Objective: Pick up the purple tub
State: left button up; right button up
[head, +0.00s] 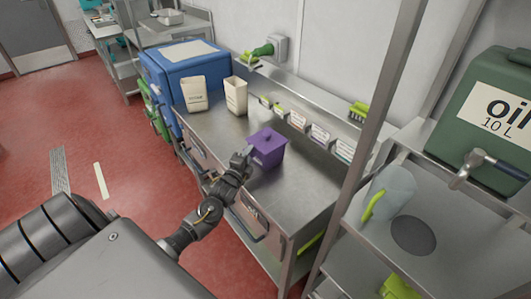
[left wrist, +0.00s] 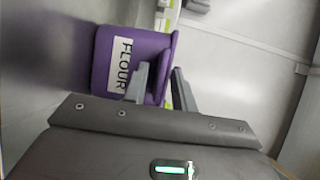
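The purple tub (head: 268,152) stands upright on the steel counter. In the left wrist view the tub (left wrist: 112,75) appears turned on its side, with a white FLOUR label facing the camera. My left gripper (head: 243,156) is at the tub's near left side, close to its upper part. In the left wrist view the left gripper's fingers (left wrist: 160,78) are apart, with the tub's rim side showing between and behind them. Whether either finger touches the tub I cannot tell. My right gripper is not in view.
Small labelled holders line the back ledge. At right, a rack holds a clear jug (head: 391,190) and green oil container (head: 488,110).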

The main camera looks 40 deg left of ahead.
pick_arm(q)
grip_shut()
jog(key=shift+r, duration=0.1)
jog(key=shift+r, duration=0.15)
